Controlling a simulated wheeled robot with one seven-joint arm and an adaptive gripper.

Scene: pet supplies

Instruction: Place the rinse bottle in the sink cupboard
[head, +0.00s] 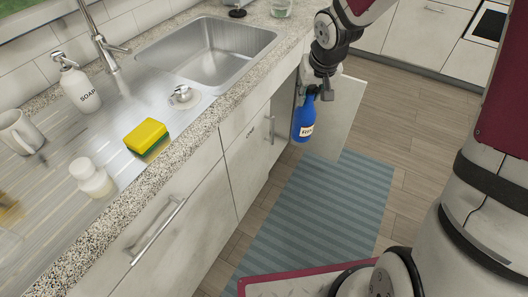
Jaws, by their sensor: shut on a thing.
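A blue rinse bottle (304,122) with a white label hangs upright under my gripper (312,92), above the floor in front of the counter. My gripper is shut on the dark top of the bottle. The sink cupboard's door (342,112) stands open behind and to the right of the bottle. The cupboard opening lies left of the bottle, below the steel sink (222,60). The inside of the cupboard is mostly hidden from this view.
The speckled counter edge (190,142) runs left of my gripper. A soap bottle (80,85), a yellow-green sponge (147,137), a white bottle (92,178) and a mug (20,132) stand on the drainer. A striped blue mat (325,215) covers the clear floor.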

